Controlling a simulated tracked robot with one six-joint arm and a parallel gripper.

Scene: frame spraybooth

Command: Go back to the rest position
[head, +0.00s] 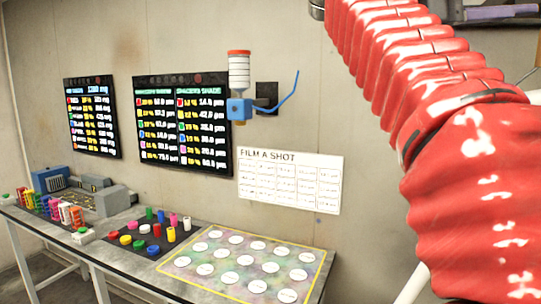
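My arm, in a red ribbed cover with white marks, fills the right side of the head view and rises out of the top edge. My gripper is not in the frame, so its fingers and anything in them are hidden.
A long bench carries a yellow-edged board (183,274) with white discs, a dark mat (125,252) with colored caps, several colored bottles and a grey machine (103,200). The wall holds two dark screens (92,118), a blue holder (238,109) with a white canister (239,72), and a paper chart (290,182).

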